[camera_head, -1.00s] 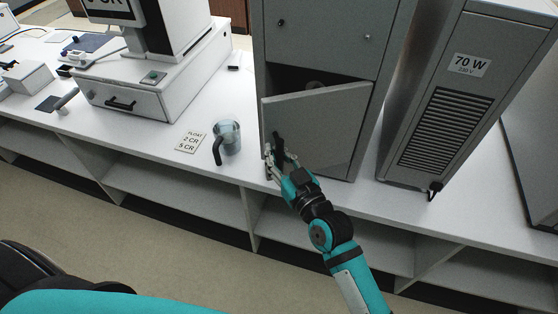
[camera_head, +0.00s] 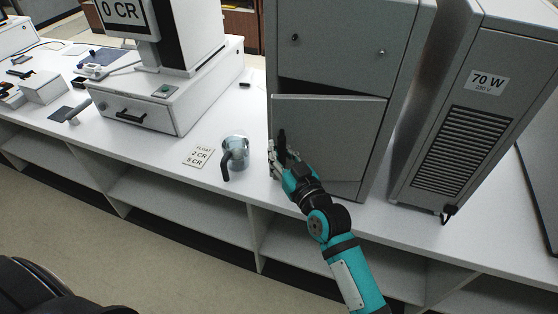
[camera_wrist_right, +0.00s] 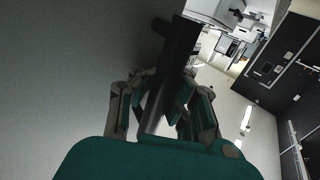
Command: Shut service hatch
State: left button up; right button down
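The service hatch (camera_head: 330,135) is the lower grey door of the tall grey cabinet (camera_head: 335,45). It stands slightly ajar, with a thin dark wedge along its top edge, wider at the left. Its black upright handle (camera_head: 282,142) is near the left edge and shows close up in the right wrist view (camera_wrist_right: 175,70). My right gripper (camera_head: 279,158) is at the handle, with its fingers (camera_wrist_right: 165,95) on both sides of the bar, closed on it. The door face fills the left of the wrist view. My left gripper is not in view.
A grey vented unit (camera_head: 470,110) stands to the right. A till (camera_head: 165,105) is at the left.

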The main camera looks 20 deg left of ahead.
aim_at(276, 141)
jog(key=w+a, duration=0.1)
jog(key=w+b, duration=0.1)
jog(key=shift+w+a+r, duration=0.15)
jog(key=shift+w+a, duration=0.25)
jog(key=c, duration=1.4)
grip_release()
jog(key=shift+w+d+r, duration=0.1)
jog(key=shift+d, duration=0.05)
